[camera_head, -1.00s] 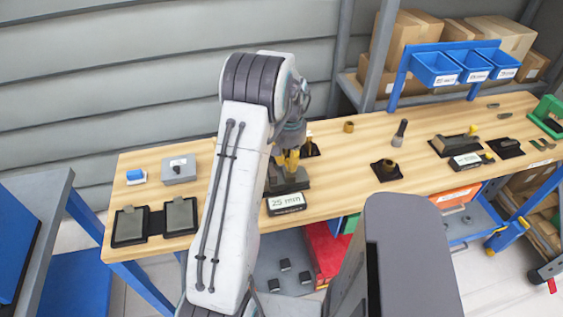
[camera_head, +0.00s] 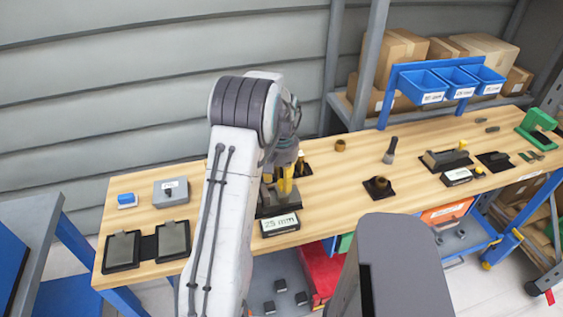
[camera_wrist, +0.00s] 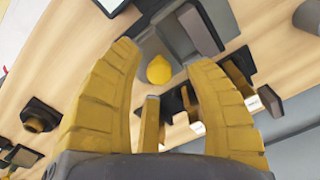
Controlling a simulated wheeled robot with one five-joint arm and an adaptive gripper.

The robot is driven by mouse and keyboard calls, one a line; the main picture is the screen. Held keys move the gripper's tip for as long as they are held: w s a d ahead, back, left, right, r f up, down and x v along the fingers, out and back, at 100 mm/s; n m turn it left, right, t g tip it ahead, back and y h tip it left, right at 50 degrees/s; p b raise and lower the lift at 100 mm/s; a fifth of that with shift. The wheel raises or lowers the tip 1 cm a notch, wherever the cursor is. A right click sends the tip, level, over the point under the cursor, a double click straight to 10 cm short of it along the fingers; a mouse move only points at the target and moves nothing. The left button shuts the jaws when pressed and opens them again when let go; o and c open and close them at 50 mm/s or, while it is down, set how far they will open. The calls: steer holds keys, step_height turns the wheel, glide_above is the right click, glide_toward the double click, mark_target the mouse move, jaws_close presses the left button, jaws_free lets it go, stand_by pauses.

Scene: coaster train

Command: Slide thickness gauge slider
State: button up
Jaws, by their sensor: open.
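A dark thickness gauge (camera_head: 266,210) stands on the bench under my gripper, with a display (camera_head: 279,225) at its front that seems to read 25 mm. In the head view my gripper (camera_head: 280,187) points down over the gauge, its yellow fingers close to it; my arm hides part of the area. In the wrist view my gripper (camera_wrist: 152,98) is open, with a rounded yellow knob (camera_wrist: 159,69) on the grey gauge body showing between and beyond the fingers. I cannot tell whether any finger touches the knob. The slider is mostly hidden in the head view.
On the wooden bench (camera_head: 335,205), a grey box (camera_head: 170,192) and two dark pads stand left. A round part on a dark base (camera_head: 379,187) and another device with a yellow knob (camera_head: 445,159) stand right. Blue bins (camera_head: 425,87) hang behind.

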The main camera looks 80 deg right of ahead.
step_height(320, 180, up, 11)
stand_by(0.5)
steer(key=shift+f, duration=0.15)
stand_by(0.5)
glide_above(280, 194)
step_height(280, 194, down, 4)
steer(key=a+f+m+y, duration=0.1)
steer(key=a+f, duration=0.1)
steer(key=a, duration=0.3)
steer(key=w+a+r+n+h, duration=0.1)
steer(key=w+a+r+n, duration=0.15)
steer(key=w+a, duration=0.6)
steer(key=w+a+r+n, duration=0.2)
steer(key=w+a+n, duration=0.2)
steer(key=w+a, duration=0.45)
steer(key=w+a+r+n+t, duration=0.2)
steer(key=a+n, duration=0.4)
steer(key=a, duration=0.5)
steer(key=w+a+r+n+t, duration=0.2)
steer(key=a+r+n, duration=0.3)
steer(key=a, duration=0.6)
steer(key=shift+w+a+n, duration=0.2)
steer(key=shift+w+n, duration=0.45)
steer(key=shift+w, duration=0.1)
